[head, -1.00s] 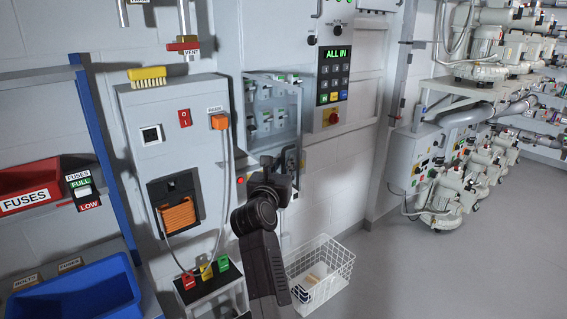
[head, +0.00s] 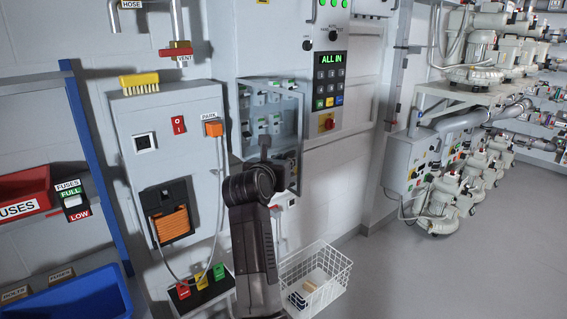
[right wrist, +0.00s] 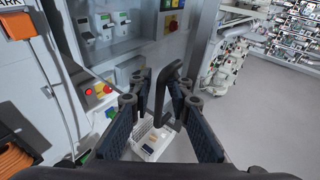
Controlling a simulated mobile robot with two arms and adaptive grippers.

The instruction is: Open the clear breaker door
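The breaker box (head: 299,125) hangs on the grey panel in the head view, with rows of breakers (head: 262,124) visible inside. The breakers (right wrist: 100,24) also show at the upper left of the right wrist view. The clear door is hard to tell apart from the box. A dark bracket-shaped handle (right wrist: 160,92) stands in front of my right gripper (right wrist: 160,90), between its spread fingers. I cannot tell whether either finger touches it. In the head view my right gripper (head: 264,150) is at the box's lower part, mostly hidden by my own wrist. My left gripper is not in view.
A keypad panel (head: 330,80) reading ALL IN is right of the box. An orange plug (head: 213,129) and cable are on the grey cabinet to the left. A white wire basket (head: 318,278) stands below. The floor (head: 430,275) at right is clear.

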